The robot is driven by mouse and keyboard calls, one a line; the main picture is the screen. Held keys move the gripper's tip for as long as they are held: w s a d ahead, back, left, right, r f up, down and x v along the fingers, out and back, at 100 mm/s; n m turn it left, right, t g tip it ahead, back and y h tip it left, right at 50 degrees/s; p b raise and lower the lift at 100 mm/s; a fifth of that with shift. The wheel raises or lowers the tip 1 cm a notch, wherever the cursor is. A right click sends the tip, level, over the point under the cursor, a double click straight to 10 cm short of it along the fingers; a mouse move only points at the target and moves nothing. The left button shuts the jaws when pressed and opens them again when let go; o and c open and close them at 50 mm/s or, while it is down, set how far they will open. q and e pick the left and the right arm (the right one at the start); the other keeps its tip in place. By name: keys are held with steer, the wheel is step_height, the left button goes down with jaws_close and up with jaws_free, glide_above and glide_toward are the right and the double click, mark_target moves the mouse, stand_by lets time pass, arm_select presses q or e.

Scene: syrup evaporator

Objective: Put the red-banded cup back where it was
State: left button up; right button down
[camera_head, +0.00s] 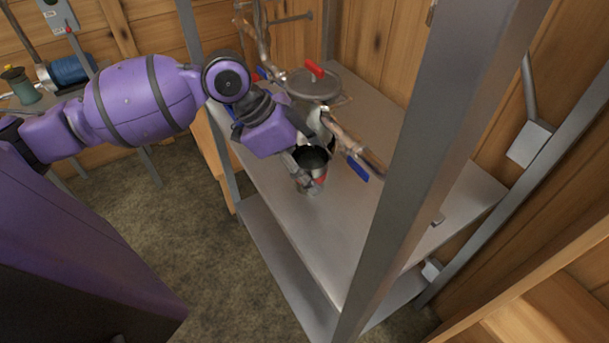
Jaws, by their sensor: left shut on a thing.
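The red-banded cup (313,158) is a small metal cup with a dark inside, and a bit of its red band shows on its right side. It is upright at the metal shelf top (400,210). My left gripper (306,172) comes in from the upper left and is shut on the cup, with a finger against its near left side. Part of the cup is hidden by the gripper. I cannot tell whether the cup's base touches the shelf or is just above it. My right gripper is not in view.
A copper-coloured pipe (352,147) with a blue lever (358,169) runs close to the cup's right. A grey post (430,150) rises at the front right. The shelf's front is bare.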

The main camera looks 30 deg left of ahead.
mark_target(305, 165)
arm_select(q)
steer(key=w+a+f, duration=0.1)
steer(key=w+f, duration=0.1)
steer(key=w+a+f, duration=0.1)
steer(key=f, duration=0.1)
steer(key=w+a+f, duration=0.2)
steer(key=shift+w, duration=0.3)
steer(key=shift+w+a+f+b, duration=0.3)
steer(key=shift+w+a+f, duration=0.15)
steer(key=shift+f, duration=1.65)
steer(key=shift+f, duration=0.15)
steer(key=o, duration=1.2)
steer(key=shift+o, duration=0.2)
